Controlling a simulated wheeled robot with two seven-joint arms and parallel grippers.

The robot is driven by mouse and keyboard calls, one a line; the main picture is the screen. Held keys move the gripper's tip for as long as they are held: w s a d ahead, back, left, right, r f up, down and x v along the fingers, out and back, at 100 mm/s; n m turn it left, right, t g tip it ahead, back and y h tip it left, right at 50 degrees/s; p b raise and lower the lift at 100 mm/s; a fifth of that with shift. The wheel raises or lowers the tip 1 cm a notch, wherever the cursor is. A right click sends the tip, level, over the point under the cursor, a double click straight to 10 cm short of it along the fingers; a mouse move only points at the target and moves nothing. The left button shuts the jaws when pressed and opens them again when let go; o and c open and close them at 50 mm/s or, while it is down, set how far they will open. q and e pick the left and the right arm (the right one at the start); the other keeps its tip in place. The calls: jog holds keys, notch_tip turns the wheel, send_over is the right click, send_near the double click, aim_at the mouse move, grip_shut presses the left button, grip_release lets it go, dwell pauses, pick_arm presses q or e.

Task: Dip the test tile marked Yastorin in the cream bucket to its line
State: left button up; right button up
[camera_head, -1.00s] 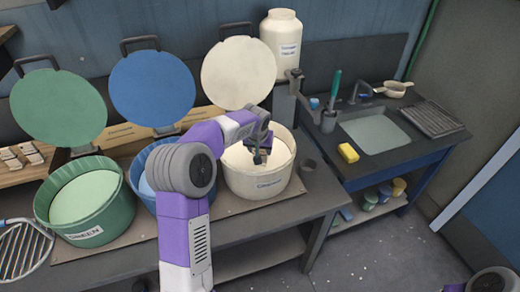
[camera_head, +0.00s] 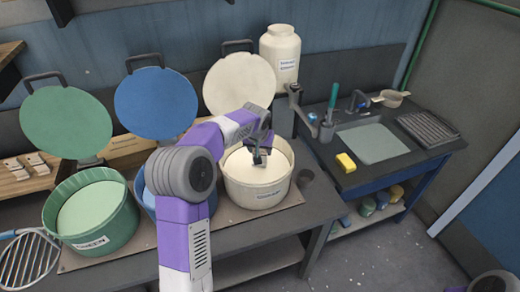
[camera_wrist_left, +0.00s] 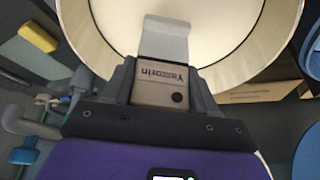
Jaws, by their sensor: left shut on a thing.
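My left gripper (camera_head: 260,156) is shut on the test tile, over the open cream bucket (camera_head: 252,196). In the left wrist view the tile (camera_wrist_left: 160,72) sits between the fingers (camera_wrist_left: 160,85). Its printed name is partly legible, ending in "rin", with a dark round spot beside it. A paler grey part of the tile (camera_wrist_left: 166,42) reaches out over the cream-coloured glaze (camera_wrist_left: 225,30). My right gripper is not in view.
A green bucket (camera_head: 92,218) and a blue bucket (camera_head: 148,200) stand left of the cream one, partly behind my arm. Their round lids stand behind. A sink bench with a yellow sponge (camera_head: 345,162) and drying rack (camera_head: 428,128) is farther right.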

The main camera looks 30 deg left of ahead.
pick_arm(q)
jog(key=shift+r+p, duration=1.35)
jog(key=shift+r, duration=0.65)
jog(key=shift+f, duration=0.1)
dwell(0.4)
